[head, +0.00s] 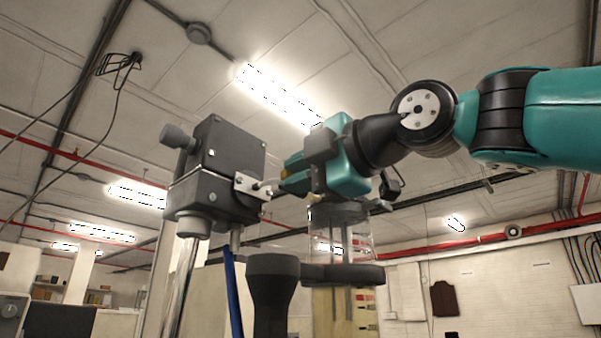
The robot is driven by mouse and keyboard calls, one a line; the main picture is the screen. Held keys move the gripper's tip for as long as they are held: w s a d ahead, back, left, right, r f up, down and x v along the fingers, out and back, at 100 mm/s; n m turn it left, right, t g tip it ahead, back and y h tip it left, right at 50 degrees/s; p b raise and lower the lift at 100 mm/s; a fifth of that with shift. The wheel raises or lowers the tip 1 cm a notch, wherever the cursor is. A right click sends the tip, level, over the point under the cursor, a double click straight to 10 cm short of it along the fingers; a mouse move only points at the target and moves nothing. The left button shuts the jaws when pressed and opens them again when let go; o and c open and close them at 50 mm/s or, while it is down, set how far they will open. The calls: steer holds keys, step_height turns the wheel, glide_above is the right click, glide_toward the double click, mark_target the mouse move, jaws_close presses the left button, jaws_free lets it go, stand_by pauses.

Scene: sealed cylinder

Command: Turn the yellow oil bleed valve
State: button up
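A small yellow patch (284,173), likely the oil bleed valve, shows at the left end of my gripper and is mostly hidden. My gripper (289,174) comes in from the right, with teal parts above and below the yellow patch. I cannot tell whether it touches or grips it. A white bracket (249,187) with a thin pale stem sits just left of the yellow patch, on a dark grey box unit (214,170). A clear cylinder (325,237) with dark top and bottom caps stands below my gripper, partly covered at the top.
A dark post (272,290) with a wide top stands at the bottom centre, close to the cylinder. A blue bar (233,295) rises below the grey box. Red pipes (440,236) and a brick wall are far behind.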

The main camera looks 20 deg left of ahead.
steer(key=o, duration=0.4)
steer(key=shift+d, duration=0.1)
steer(key=shift+b+v, duration=2.15)
steer(key=shift+v, duration=6.5)
steer(key=shift+f, duration=0.15)
